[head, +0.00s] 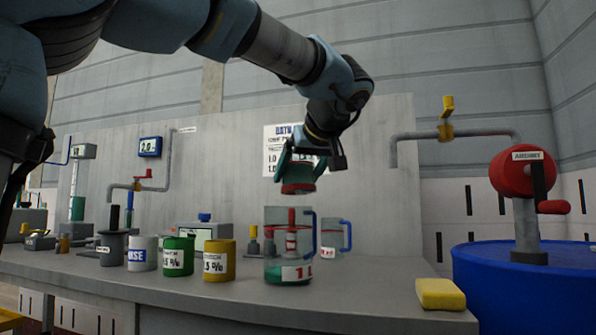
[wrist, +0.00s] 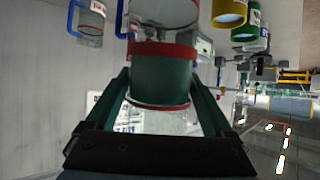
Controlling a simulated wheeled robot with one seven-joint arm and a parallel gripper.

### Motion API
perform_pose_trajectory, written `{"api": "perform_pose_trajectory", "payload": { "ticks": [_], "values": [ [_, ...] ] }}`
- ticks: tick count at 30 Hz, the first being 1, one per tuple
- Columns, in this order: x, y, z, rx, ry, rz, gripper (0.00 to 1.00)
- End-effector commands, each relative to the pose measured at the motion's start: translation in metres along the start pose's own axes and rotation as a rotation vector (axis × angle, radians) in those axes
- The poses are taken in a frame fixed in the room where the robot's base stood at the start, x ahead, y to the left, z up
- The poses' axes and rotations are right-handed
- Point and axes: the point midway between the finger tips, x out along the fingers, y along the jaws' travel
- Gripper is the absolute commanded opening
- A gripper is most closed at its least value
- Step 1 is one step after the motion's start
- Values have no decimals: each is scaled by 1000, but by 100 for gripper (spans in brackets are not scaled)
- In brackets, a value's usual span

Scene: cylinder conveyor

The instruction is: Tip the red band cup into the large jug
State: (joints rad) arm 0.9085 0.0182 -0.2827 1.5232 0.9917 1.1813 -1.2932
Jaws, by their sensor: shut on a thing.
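The red band cup (head: 299,181) is dark green-grey with a red band. My gripper (head: 297,170) is shut on it and holds it in the air above the large jug. The large jug (head: 274,222) is clear, with a blue handle on its right and a red-marked white label low on its front. It stands upright on the bench, with greenish content at its bottom. In the wrist view the cup (wrist: 160,82) sits between both fingers (wrist: 160,90), with the jug (wrist: 165,10) just beyond it. I cannot see into the cup.
A smaller clear jug (head: 331,240) with a blue handle stands behind to the right. Yellow (head: 218,261), green (head: 178,257) and white (head: 142,254) cups stand to the left. A yellow sponge (head: 440,294) lies at the bench's right edge, near a blue drum (head: 510,295) with a red pump.

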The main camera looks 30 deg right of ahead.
Motion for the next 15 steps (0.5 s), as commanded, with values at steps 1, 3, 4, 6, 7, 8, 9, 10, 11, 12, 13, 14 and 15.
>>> {"api": "perform_pose_trajectory", "payload": {
  "ticks": [1,3,4,6,7,8,9,10,11,12,13,14,15],
  "values": [
    [-1,0,-2,0,-5,0,0],
    [-2,0,-3,0,-15,0,0],
    [-2,0,-3,0,-18,0,0],
    [-2,0,-3,0,-27,0,0],
    [-2,0,-3,0,-30,0,0],
    [-3,0,-3,0,-34,0,0],
    [-3,0,-3,0,-39,0,0],
    [-3,0,-4,-1,-43,0,0],
    [-3,0,-4,-1,-47,0,0],
    [-3,0,-3,-1,-53,0,0],
    [-3,0,-3,-1,-58,0,0],
    [-3,0,-3,-1,-62,0,0],
    [-3,0,-3,0,-69,0,0]
  ]
}}
